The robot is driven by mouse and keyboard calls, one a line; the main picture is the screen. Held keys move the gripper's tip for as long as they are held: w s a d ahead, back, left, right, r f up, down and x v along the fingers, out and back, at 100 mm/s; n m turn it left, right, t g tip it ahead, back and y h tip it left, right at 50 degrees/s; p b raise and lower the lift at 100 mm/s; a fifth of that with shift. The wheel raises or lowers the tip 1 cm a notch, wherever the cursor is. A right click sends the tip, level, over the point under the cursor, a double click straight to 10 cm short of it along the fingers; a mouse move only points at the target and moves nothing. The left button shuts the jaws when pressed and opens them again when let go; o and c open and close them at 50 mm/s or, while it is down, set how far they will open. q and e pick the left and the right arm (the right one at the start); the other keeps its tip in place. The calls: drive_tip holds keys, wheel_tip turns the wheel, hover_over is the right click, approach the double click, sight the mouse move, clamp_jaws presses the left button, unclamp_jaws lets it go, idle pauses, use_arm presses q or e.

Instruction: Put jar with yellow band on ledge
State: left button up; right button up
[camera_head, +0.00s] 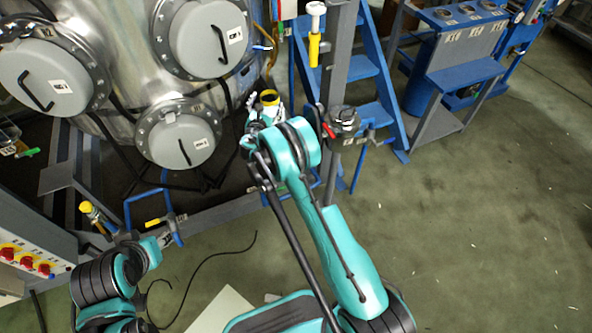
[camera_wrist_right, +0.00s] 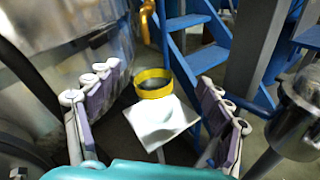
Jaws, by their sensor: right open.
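The jar with the yellow band (camera_head: 269,97) stands upright by the steel tank; its yellow rim and dark opening show in the right wrist view (camera_wrist_right: 153,88). A small white square plate (camera_wrist_right: 160,122) shows directly below the jar; whether this is the ledge I cannot tell. My right gripper (camera_wrist_right: 157,96) is open, its two fingers spread left and right of the jar, with visible gaps and no contact seen. In the head view the right gripper (camera_head: 264,115) is just in front of the jar, partly hidden by its own wrist. My left gripper (camera_head: 164,238) is low at left, its jaws unclear.
The steel tank (camera_head: 115,40) with round hatches fills the upper left. A grey post (camera_head: 335,80) and blue steps (camera_head: 370,75) stand right of the jar. A metal valve (camera_head: 343,122) is close to my right wrist. A blue bench (camera_head: 465,75) is farther right. Open floor (camera_head: 480,220) lies at right.

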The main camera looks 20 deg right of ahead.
drive_tip(key=s+d+r+m+g+y, duration=0.2)
drive_tip(key=s+r+m+g+y, duration=0.15)
drive_tip(key=s+r+m, duration=1.15)
drive_tip(key=s+a+m+g+y, duration=0.2)
drive_tip(key=s+a+m, duration=0.2)
drive_tip(key=s, duration=1.2)
drive_tip(key=s+a+f+m+g+y, duration=0.1)
drive_tip(key=s+m, duration=0.6)
drive_tip(key=s, duration=0.9)
drive_tip(key=a+g+y, duration=0.1)
drive_tip(key=a+y, duration=0.1)
drive_tip(key=a, duration=0.1)
drive_tip(key=shift+s+f, duration=0.2)
drive_tip(key=shift+f, duration=0.1)
